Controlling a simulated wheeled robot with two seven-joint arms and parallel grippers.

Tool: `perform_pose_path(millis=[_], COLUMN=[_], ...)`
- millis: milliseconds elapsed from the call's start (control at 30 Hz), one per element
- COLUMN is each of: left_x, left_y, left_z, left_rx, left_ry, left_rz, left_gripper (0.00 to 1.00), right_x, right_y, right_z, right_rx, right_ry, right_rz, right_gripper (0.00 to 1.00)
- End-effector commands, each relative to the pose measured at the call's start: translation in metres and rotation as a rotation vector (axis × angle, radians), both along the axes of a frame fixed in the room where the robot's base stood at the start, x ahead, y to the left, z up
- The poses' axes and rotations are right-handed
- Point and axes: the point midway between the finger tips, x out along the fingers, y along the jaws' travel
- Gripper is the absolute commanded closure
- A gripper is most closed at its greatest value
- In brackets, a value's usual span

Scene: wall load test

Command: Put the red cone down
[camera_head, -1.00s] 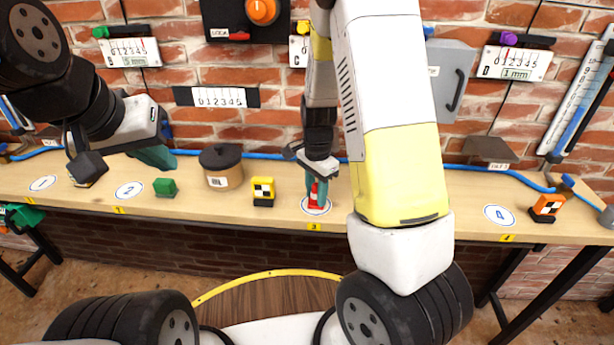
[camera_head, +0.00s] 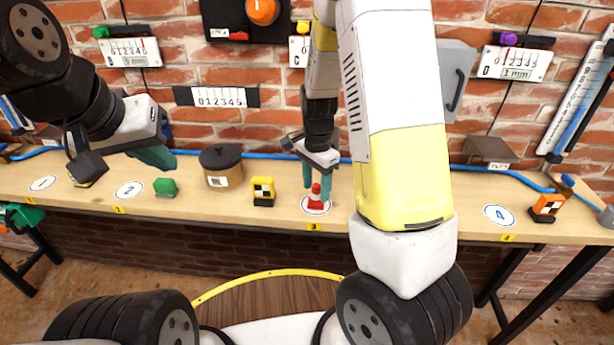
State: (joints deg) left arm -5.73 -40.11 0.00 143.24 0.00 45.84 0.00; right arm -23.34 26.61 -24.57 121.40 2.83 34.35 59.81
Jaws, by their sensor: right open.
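The red cone (camera_head: 316,196) with a white band stands upright on the white round mark 3 (camera_head: 325,211) on the wooden bench. My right gripper (camera_head: 318,178) is open just above and behind the cone, its teal fingers pointing down, apart from each other. Whether a finger touches the cone I cannot tell. My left gripper (camera_head: 155,158) hangs over the bench's left part, well away from the cone; its finger gap is not clear.
On the bench (camera_head: 400,215) stand a yellow checkered block (camera_head: 263,190), a brown lidded pot (camera_head: 221,167), a green block (camera_head: 165,187) and an orange checkered block (camera_head: 546,206). A blue hose (camera_head: 515,174) runs along the back. Mark 4 (camera_head: 499,215) is bare.

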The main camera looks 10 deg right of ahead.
Motion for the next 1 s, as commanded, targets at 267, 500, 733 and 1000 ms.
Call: perform_pose_path(millis=[267,500,733,1000], left_x=[0.0,0.0,0.0,0.0], left_y=[0.0,0.0,0.0,0.0], left_z=[0.0,0.0,0.0,0.0], left_rx=[0.0,0.0,0.0,0.0], left_ry=[0.0,0.0,0.0,0.0], left_rz=[0.0,0.0,0.0,0.0], left_gripper=[1.0,1.0,1.0,1.0], right_x=[0.001,0.0,-0.018,-0.09], right_y=[0.0,0.0,0.0,0.001], right_z=[0.062,0.092,0.126,0.204], right_rx=[0.001,0.001,0.069,0.127], right_ry=[-0.006,-0.003,-0.063,-0.331], right_rz=[0.002,0.002,0.123,0.575], right_gripper=[0.46,0.46,0.46,0.46])
